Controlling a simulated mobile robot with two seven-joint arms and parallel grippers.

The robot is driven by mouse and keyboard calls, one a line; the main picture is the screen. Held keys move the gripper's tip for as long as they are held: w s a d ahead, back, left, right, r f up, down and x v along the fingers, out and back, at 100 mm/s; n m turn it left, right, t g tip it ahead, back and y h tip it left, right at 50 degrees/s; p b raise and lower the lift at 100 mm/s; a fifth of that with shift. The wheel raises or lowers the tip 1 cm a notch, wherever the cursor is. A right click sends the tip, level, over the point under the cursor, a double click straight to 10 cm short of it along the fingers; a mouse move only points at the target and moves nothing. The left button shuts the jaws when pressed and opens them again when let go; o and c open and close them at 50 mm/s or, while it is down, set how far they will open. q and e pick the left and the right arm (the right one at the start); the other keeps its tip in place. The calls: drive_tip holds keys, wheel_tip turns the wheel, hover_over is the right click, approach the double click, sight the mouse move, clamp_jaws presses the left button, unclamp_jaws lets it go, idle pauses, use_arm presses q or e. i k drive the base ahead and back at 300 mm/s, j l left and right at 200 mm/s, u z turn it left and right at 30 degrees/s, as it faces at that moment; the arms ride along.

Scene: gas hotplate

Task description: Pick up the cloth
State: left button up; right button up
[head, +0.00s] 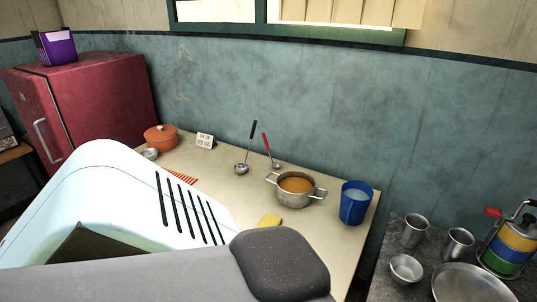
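A red-and-white striped piece, likely the cloth (183,177), shows in the head view on the counter at left of centre. Most of it is hidden behind a large white slotted body in the foreground, so its full shape cannot be told. A small yellow item (270,220), perhaps a sponge or a folded cloth, lies near the counter's front, partly covered by a dark grey rounded part. Neither of my grippers can be made out in this view.
A side table at right holds steel cups (414,231) and a plate (470,284).

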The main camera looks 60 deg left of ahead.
sight(268, 220)
drive_tip(key=i, duration=0.5)
drive_tip(key=u, duration=2.35)
